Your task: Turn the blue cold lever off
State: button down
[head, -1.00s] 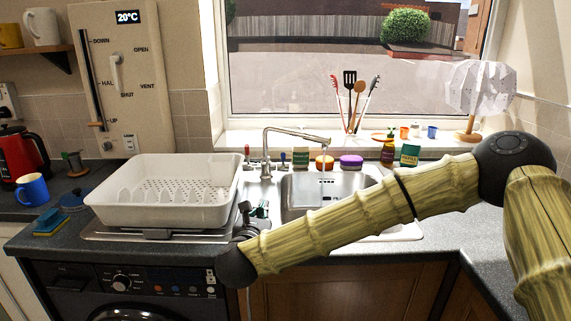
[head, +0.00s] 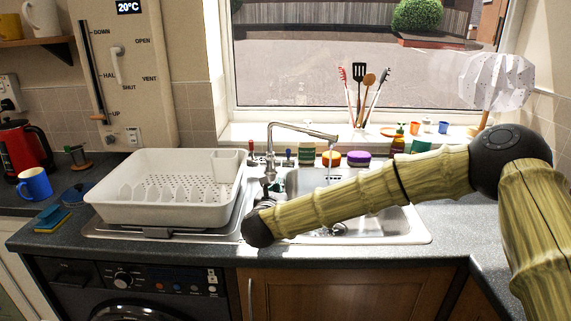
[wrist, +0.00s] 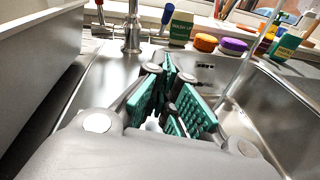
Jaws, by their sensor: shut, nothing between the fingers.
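The blue cold lever (head: 288,156) stands upright behind the sink, right of the tap base; it also shows at the top of the wrist view (wrist: 167,16). The red lever (head: 250,150) stands left of the tap. The steel tap (head: 300,129) arches over the sink, and a thin water stream (wrist: 243,65) falls from it. My gripper (wrist: 176,104), with teal pads, is shut and empty.
A white dish rack (head: 165,205) stands left of the sink (head: 415,228). Utensils (head: 360,90) stand on the windowsill.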

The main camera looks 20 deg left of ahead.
jog(key=w, duration=0.3)
jog(key=w+a+p, duration=0.1)
jog(key=w, duration=0.2)
jog(key=w+f, duration=0.1)
jog(key=w, duration=0.2)
jog(key=shift+w+a+p, duration=0.25)
jog(key=shift+w+p, duration=0.05)
jog(key=shift+w, duration=0.05)
jog(key=shift+w+r+p, duration=0.4)
jog(key=shift+w+r, duration=0.25)
jog(key=shift+w, duration=0.35)
jog(key=shift+w+r, duration=0.45)
jog(key=shift+w, duration=0.25)
